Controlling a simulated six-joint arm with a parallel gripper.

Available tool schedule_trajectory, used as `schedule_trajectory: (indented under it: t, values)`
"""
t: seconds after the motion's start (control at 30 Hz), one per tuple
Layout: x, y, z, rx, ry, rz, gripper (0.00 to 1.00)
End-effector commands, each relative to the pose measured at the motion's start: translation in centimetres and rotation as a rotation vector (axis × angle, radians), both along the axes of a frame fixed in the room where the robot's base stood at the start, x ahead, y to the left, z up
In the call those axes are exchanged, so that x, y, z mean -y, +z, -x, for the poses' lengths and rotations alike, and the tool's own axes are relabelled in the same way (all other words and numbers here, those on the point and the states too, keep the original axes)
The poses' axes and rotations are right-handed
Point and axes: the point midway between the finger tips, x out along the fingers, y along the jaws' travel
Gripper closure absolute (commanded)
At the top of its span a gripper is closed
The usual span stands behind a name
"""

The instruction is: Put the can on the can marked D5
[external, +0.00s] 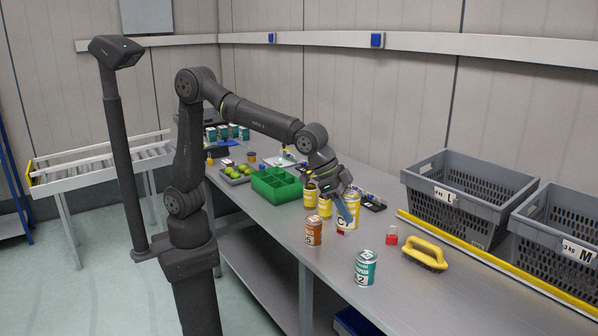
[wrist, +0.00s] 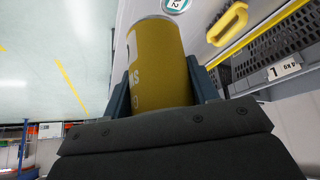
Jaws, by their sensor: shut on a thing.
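A large yellow can (external: 345,218) with a white label starting with C is between the fingers of my gripper (external: 347,207), which is shut on it. In the wrist view the same yellow can (wrist: 158,65) stands out between the two dark fingers (wrist: 165,95). I cannot tell whether it touches the table. An orange can (external: 314,231) stands upright to its left; a 5 shows on its label, but the letter is not clear. A teal can (external: 366,268) with a 2 on its label stands upright in front; its top also shows in the wrist view (wrist: 177,4).
Two yellow containers (external: 310,193) stand close behind the held can. A small red block (external: 391,236) and a yellow-handled tool (external: 425,253) lie to the right. Grey crates (external: 455,205) line the right side.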

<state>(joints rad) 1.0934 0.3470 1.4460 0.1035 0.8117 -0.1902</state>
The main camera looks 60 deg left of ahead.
Motion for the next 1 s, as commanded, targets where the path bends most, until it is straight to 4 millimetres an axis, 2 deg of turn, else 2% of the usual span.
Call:
schedule_trajectory:
  t: [0.03, 0.3, 0.5, 0.6, 0.77, 0.87, 1.0]
  values:
    - [-1.9, 0.5, 0.2, 0.003, 0.026, 0.004, 0.79]
    - [-10.7, 0.9, 1.7, 0.009, 0.163, 0.009, 0.79]
    - [-16.1, 0.5, 3.0, 0.015, 0.247, 0.016, 0.79]
    - [-17.9, 0.2, 3.4, 0.016, 0.276, 0.019, 0.79]
    - [-19.4, -0.2, 3.8, 0.018, 0.300, 0.023, 0.79]
    - [-19.9, -0.7, 3.2, 0.017, 0.305, 0.021, 0.79]
    - [-20.8, -2.1, 1.0, 0.016, 0.310, 0.018, 0.79]
